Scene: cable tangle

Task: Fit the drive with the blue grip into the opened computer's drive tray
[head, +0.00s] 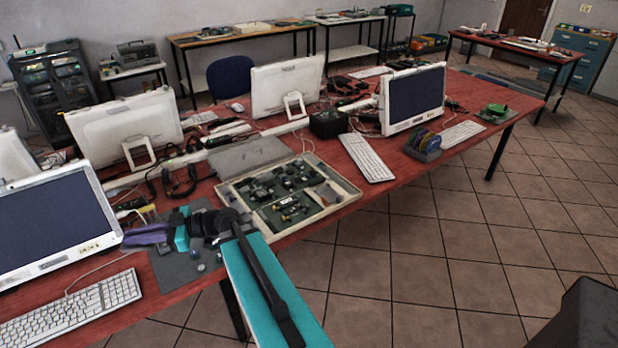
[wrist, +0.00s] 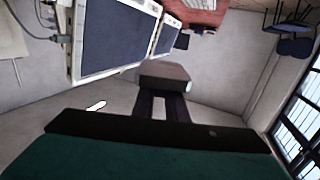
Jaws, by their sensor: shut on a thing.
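The opened computer (head: 335,200) lies flat on the red table in the head view, a pale open case with a green board and several dark parts inside. I cannot make out which part is its drive tray. My gripper (head: 150,236) is left of the case, above a grey mat, pointing left. In the wrist view my gripper (wrist: 162,98) has its two dark purple fingers shut on a grey block (wrist: 165,74), which I take to be the drive. The fingers hide part of it. Its blue grip cannot be made out.
A white monitor (head: 60,222) and keyboard (head: 75,308) stand left of my gripper. The grey mat (head: 177,272) holds small loose parts. Cables run behind the gripper and case. A grey panel (head: 248,155) lies behind the case, another keyboard (head: 366,157) to its right.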

